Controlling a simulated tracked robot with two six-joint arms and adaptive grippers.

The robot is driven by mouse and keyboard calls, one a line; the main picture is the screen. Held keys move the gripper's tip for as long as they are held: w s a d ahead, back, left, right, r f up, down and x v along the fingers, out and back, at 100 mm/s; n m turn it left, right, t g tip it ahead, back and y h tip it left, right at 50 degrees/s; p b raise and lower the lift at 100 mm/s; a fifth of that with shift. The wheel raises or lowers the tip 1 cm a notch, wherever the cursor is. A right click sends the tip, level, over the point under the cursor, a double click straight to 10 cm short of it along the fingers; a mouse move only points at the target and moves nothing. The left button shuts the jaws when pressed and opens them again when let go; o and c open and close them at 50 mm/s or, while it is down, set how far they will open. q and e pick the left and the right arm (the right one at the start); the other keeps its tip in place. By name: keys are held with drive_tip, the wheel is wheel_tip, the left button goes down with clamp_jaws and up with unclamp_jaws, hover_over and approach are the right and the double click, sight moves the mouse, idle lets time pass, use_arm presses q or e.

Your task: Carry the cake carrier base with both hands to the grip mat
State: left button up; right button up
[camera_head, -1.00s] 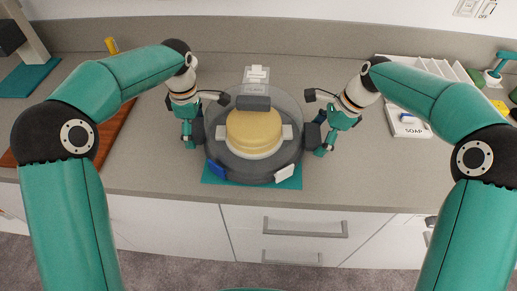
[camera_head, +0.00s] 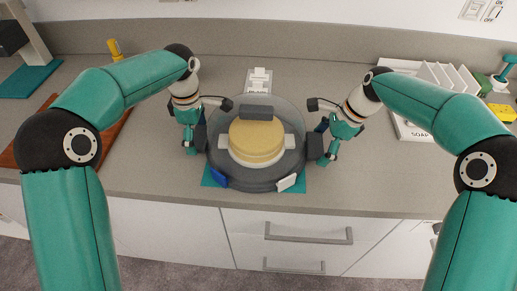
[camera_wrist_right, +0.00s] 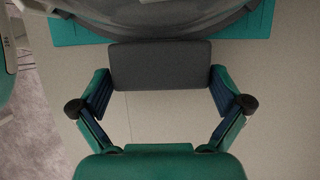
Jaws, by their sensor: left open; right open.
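The cake carrier base (camera_head: 224,172) is a round dark grey disc with a yellow layered cake (camera_head: 256,139) at its middle. It lies over the teal grip mat (camera_head: 211,179), which shows at its front corners and in the right wrist view (camera_wrist_right: 80,30). My left gripper (camera_head: 196,138) is open at the base's left handle; its fingers are partly hidden. My right gripper (camera_head: 324,147) is open at the right side.
A white labelled card (camera_head: 259,78) stands behind the base. A brown board (camera_head: 108,137) lies left, and a white rack with a soap label (camera_head: 410,130) stands right. The counter's front edge and drawers (camera_head: 300,233) are close in front.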

drive_tip(key=shift+d+r, duration=0.1)
drive_tip(key=shift+r, duration=0.15)
use_arm(q)
wheel_tip(320, 180, up, 11)
use_arm(e)
drive_tip(key=v, duration=1.1)
drive_tip(key=shift+r, duration=0.15)
drive_tip(key=shift+d, duration=0.15)
